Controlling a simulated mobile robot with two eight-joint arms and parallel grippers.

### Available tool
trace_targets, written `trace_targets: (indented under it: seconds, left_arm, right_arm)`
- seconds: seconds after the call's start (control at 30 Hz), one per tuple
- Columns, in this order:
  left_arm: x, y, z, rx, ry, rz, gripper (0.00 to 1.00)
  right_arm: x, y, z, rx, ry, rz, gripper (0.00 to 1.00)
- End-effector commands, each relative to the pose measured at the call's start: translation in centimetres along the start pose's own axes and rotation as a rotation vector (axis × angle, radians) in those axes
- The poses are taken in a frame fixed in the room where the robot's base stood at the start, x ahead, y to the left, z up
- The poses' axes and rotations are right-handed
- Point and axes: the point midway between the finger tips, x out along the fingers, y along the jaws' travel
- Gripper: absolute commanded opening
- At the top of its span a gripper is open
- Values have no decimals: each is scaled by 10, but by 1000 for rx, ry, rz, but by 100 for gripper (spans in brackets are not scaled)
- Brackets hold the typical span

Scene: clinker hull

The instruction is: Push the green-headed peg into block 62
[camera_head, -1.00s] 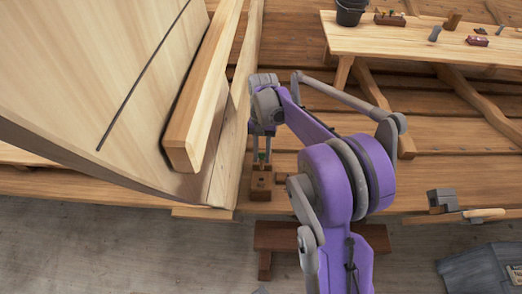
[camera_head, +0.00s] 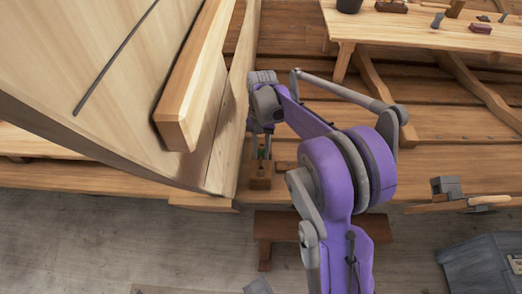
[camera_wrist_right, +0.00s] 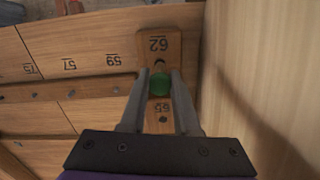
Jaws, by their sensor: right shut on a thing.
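My right gripper (camera_head: 262,150) reaches down beside the hull in the head view. In the right wrist view, my right gripper (camera_wrist_right: 160,90) is shut on the green-headed peg (camera_wrist_right: 159,84), whose round green head shows between the fingers. Block 62 (camera_wrist_right: 159,43) is a small wooden block with its number upside down, just beyond the fingers. A dark hole or the peg's tip shows at the block beside the green head; I cannot tell how far the peg is in. The block also shows in the head view (camera_head: 260,183). My left gripper is not in view.
The pale hull (camera_head: 110,90) stands close on the left of the gripper. Planks marked 57 and 59 (camera_wrist_right: 90,65) lie beside the block. A bench (camera_head: 430,30) with tools is at the back right. A low stool (camera_head: 265,225) stands in front.

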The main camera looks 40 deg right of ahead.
Motion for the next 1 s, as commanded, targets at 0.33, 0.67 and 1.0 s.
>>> trace_targets:
  seconds: [0.33,0.67,1.0]
  left_arm:
    - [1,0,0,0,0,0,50]
    - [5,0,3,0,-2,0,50]
    - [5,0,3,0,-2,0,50]
  right_arm:
    - [1,0,0,0,0,0,0]
    - [8,0,0,0,0,0,0]
    - [8,0,0,0,0,0,0]
